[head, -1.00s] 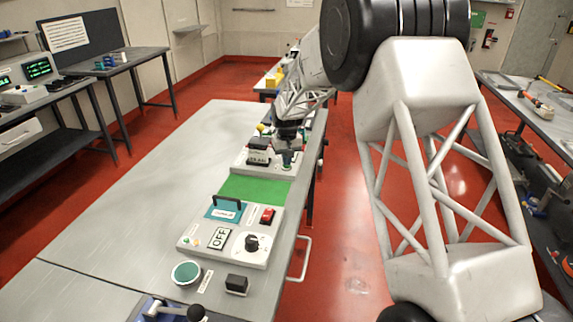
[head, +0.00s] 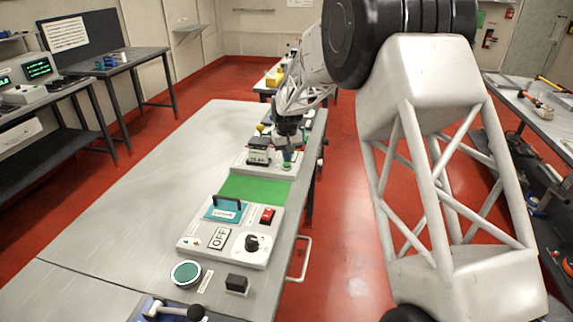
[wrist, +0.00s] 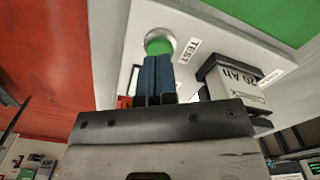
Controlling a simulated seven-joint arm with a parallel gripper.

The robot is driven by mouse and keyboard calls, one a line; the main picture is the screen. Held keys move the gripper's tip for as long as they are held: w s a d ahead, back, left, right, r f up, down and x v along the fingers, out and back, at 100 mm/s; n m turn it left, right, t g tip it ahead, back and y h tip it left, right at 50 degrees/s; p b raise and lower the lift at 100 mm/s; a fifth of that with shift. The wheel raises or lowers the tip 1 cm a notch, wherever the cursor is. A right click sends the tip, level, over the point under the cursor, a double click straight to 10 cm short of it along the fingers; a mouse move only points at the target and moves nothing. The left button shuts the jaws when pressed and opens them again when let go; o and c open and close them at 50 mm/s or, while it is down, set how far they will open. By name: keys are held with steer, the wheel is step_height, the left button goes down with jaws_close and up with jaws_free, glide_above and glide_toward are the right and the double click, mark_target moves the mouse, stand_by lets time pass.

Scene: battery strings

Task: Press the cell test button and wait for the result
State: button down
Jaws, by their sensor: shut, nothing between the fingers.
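A round green button (wrist: 159,45) in a metal ring sits on a pale panel (wrist: 120,75) beside a "TEST" label, in the wrist view. The button also shows in the head view (head: 287,166). My gripper (wrist: 156,58) is shut and empty. Its blue fingertips are over the button and hide its lower part in the wrist view. In the head view my gripper (head: 288,152) is just above the button; I cannot tell whether they touch. A battery cell (wrist: 232,85) marked "20 Ah" stands in the panel to the right of the fingers, and left of them in the head view (head: 258,156).
A green mat (head: 255,189) lies between this panel and a nearer control box (head: 195,241) with an "OFF" sign, red switch and dial. A round green-topped item (head: 186,273) and a black block (head: 236,283) stand in front. The bench's left side is clear.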

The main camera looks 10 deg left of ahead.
steer(key=shift+r, duration=1.95)
steer(key=shift+s+d+r, duration=0.15)
steer(key=shift+d+r, duration=0.15)
steer(key=shift+d, duration=0.05)
steer(key=s+d+r+m+t, duration=0.1)
steer(key=s+d+r+m, duration=0.1)
steer(key=s+d+r, duration=0.8)
steer(key=s+d+r+m, duration=0.1)
steer(key=s+d+r, duration=0.5)
steer(key=s+d, duration=0.75)
steer(key=s+d+f+m, duration=0.1)
steer(key=s+d, duration=0.4)
steer(key=s, duration=0.5)
steer(key=s+d+f+m+t, duration=0.1)
steer(key=s+d, duration=0.4)
steer(key=s, duration=0.5)
steer(key=s+d+f+m, duration=0.1)
steer(key=s+d, duration=0.4)
steer(key=s, duration=0.5)
steer(key=shift+t, duration=0.3)
steer(key=shift+d, duration=0.1)
